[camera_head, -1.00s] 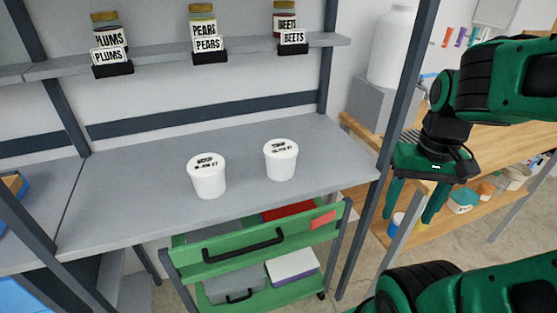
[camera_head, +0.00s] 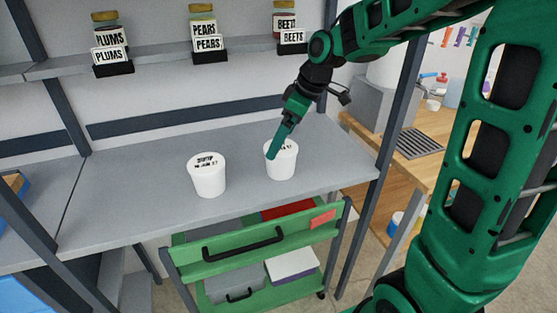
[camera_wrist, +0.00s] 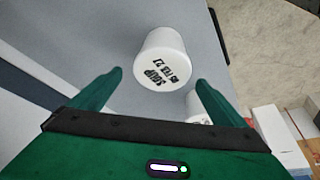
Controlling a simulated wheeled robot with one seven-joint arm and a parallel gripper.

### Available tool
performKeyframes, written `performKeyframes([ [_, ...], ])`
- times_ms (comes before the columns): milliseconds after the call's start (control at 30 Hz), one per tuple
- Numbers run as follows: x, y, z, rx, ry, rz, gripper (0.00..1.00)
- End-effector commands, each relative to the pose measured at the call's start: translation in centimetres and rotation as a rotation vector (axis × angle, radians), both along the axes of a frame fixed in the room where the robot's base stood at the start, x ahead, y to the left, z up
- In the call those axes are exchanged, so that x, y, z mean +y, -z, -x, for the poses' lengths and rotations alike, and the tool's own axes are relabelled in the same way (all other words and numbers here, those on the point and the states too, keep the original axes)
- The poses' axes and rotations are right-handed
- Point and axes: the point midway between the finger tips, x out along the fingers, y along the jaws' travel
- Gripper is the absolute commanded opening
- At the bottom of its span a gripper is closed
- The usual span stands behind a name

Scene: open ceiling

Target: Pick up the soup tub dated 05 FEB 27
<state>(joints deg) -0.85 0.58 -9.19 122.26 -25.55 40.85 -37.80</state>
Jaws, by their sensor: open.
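The soup tub dated 05 FEB 27 (camera_wrist: 163,55) is a white round tub with black print on its lid. It stands upright in the wrist view, ahead of and between my two spread fingertips. It is the right-hand tub (camera_head: 286,163) on the grey shelf in the head view, where my finger covers part of its lid. My gripper (camera_head: 272,154) is open and empty, pointing down at this tub; contact cannot be told. A second white soup tub (camera_head: 208,178) stands to the left, its date ending JUN 27. In the wrist view the second tub (camera_wrist: 195,104) is mostly hidden behind my gripper.
The grey shelf (camera_head: 130,215) is otherwise bare around the tubs. An upper shelf (camera_head: 160,63) holds plums, pears and beets jars with labels. A dark upright post (camera_head: 384,130) stands at the right. A green cart (camera_head: 215,268) with bins sits below.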

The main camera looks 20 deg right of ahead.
Motion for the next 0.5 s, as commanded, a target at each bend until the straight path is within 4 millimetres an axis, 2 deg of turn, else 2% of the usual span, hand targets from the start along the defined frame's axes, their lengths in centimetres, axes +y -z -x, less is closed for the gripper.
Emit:
performKeyframes([
  [100, 0.4, 1.6, -0.4, 0.003, 0.001, 0.0, 0.96],
  [367, 0.7, 3.3, -0.6, 0.003, 0.005, 0.0, 0.96],
  [500, 1.0, 5.2, -0.7, 0.004, 0.004, 0.0, 0.96],
])
